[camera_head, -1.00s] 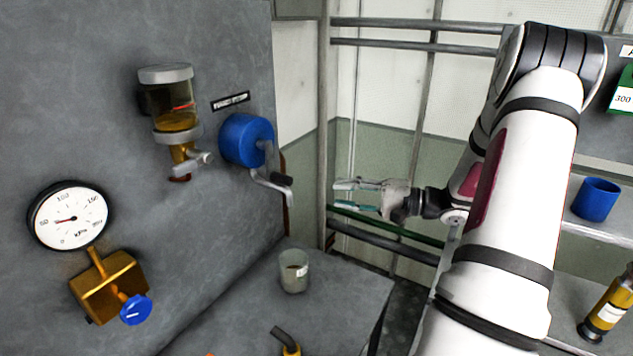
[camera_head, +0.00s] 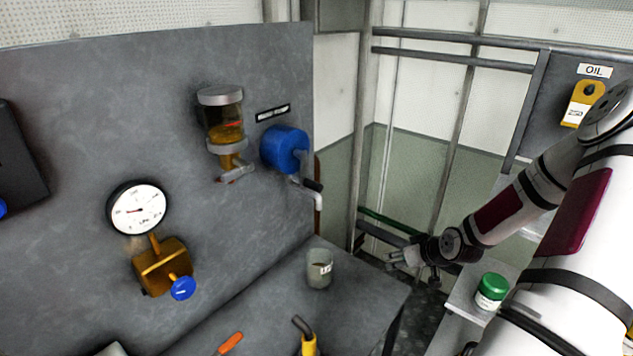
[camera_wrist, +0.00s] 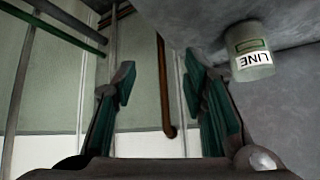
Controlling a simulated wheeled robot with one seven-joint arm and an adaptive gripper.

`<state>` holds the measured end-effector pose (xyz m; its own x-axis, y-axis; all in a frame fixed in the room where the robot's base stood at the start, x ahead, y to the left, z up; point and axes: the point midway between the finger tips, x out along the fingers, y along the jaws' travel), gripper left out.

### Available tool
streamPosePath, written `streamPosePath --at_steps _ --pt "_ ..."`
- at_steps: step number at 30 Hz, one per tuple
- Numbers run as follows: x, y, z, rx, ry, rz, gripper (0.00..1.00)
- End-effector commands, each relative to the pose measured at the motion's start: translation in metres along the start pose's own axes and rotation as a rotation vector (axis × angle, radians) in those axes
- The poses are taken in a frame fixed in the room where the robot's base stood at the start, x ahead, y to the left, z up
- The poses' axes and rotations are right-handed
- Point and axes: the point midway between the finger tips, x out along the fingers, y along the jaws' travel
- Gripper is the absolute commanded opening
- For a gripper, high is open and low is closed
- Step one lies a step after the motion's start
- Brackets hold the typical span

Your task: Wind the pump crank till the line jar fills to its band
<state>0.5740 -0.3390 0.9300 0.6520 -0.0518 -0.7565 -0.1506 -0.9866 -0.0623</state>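The hand pump is a blue drum (camera_head: 284,149) on the grey panel, with a bent metal crank (camera_head: 316,197) and dark grip hanging at its lower right. The clear jar (camera_head: 319,269) stands upright on the bench below; in the wrist view the jar (camera_wrist: 248,52), labelled LINE, shows a green band and appears upside down. Its fill level is unclear. My gripper (camera_head: 392,257) is off the bench's right edge, right of the jar and below the crank, touching neither. In the wrist view my gripper (camera_wrist: 160,85) has its fingers spread with nothing between them.
A reservoir (camera_head: 225,125) with amber fluid and a red mark hangs left of the pump. A gauge (camera_head: 137,209) and brass valve (camera_head: 163,267) are further left. An orange-handled tool (camera_head: 230,343) and yellow object (camera_head: 308,345) lie in front. A green-lidded jar (camera_head: 491,291) stands right.

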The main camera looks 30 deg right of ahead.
Motion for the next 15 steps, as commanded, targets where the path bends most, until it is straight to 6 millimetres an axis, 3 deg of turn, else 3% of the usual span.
streamPosePath --at_steps 3,7,12,15 --pt "-0.02 -0.031 -0.056 -0.11 0.257 -0.076 0.4" --pt "-0.056 -0.077 -0.106 -0.195 0.523 -0.209 0.4" --pt "-0.104 -0.125 -0.138 -0.248 0.748 -0.376 0.4" --pt "-0.119 -0.138 -0.144 -0.261 0.808 -0.428 0.4"
